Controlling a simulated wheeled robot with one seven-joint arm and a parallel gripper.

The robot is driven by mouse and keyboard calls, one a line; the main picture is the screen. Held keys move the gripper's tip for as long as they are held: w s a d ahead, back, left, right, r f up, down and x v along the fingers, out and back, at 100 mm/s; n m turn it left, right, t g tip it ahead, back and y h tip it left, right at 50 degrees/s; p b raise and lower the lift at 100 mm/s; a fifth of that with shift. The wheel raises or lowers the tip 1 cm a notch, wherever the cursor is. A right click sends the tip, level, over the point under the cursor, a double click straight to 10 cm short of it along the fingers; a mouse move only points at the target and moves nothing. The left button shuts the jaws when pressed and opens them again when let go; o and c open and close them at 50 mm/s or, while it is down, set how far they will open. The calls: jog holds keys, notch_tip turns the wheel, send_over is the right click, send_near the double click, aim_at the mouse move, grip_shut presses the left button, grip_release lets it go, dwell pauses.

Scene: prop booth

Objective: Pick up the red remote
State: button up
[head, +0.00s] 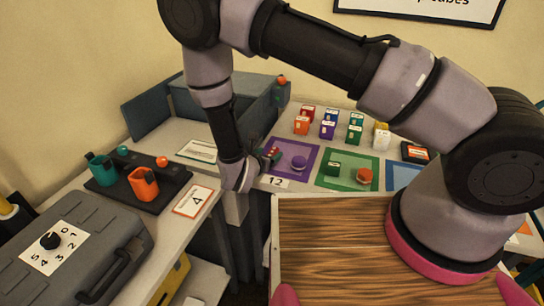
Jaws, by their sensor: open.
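I cannot clearly pick out a red remote in the head view. A small dark piece with red and green on it (271,154) shows right beside my gripper (249,174), at the left edge of the purple mat (304,148). It is too small to tell what it is or whether the gripper touches it. My gripper is open, low over the table's near left corner, with its fingertips partly hidden by my wrist. A small red block with a white label (307,112) stands at the back of the table among several labelled blocks.
A purple disc (298,162) lies on the purple mat. A green mat (347,184) holds a green block and an orange-red disc (364,175). A black tray (120,197) with teal and orange cups and a grey case (110,232) stand left. A wooden top (330,235) fills the front.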

aim_at(273, 150)
jog(key=x, duration=0.4)
jog(key=shift+w+f, duration=0.15)
jog(key=shift+w, duration=0.15)
grip_shut()
